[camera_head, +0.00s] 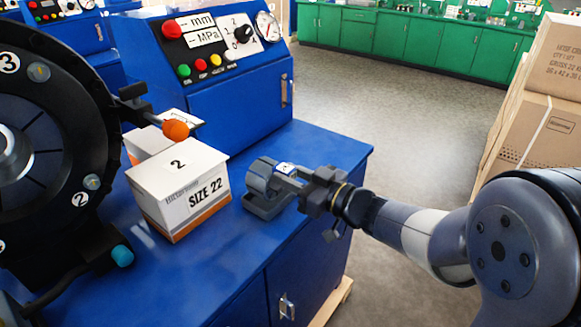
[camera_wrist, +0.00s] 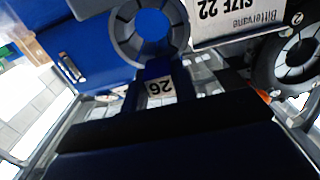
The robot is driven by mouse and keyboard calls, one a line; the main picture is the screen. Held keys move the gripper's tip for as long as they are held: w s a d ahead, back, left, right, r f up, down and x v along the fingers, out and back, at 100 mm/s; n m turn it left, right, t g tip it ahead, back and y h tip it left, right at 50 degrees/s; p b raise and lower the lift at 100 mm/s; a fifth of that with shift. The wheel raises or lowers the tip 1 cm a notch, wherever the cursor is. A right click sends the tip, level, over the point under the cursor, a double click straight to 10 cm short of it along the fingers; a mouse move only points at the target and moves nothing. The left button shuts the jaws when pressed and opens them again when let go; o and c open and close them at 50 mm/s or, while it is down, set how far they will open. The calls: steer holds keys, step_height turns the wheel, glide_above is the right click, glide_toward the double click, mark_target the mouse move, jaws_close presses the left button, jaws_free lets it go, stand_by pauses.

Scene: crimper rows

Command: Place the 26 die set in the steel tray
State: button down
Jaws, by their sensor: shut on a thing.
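The 26 die set (camera_head: 262,176) is a grey ring-shaped piece with a small white label, at the front right of the blue bench. In the wrist view it shows as a dark grey ring (camera_wrist: 123,35) with a blue tab whose label reads 26 upside down. My gripper (camera_head: 306,187) reaches in from the right and is shut on the die set's tab. A low grey piece (camera_head: 262,210) shows just under the ring; I cannot tell whether it is the steel tray or part of the set. I cannot tell whether the ring touches it.
A SIZE 22 box (camera_head: 179,192) marked 2 stands left of the die set, with another box behind it. A black crimper head (camera_head: 62,190) fills the left side. A blue control panel (camera_head: 225,95) stands behind. The bench's right end is clear. Cartons (camera_head: 545,130) stand at far right.

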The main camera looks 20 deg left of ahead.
steer(key=shift+f, duration=0.4)
steer(key=shift+f, duration=0.2)
steer(key=c, duration=1.1)
jaws_free()
steer(key=shift+f, duration=0.15)
steer(key=shift+r, duration=0.2)
steer(key=v, duration=1.2)
steer(key=shift+s+f, duration=0.1)
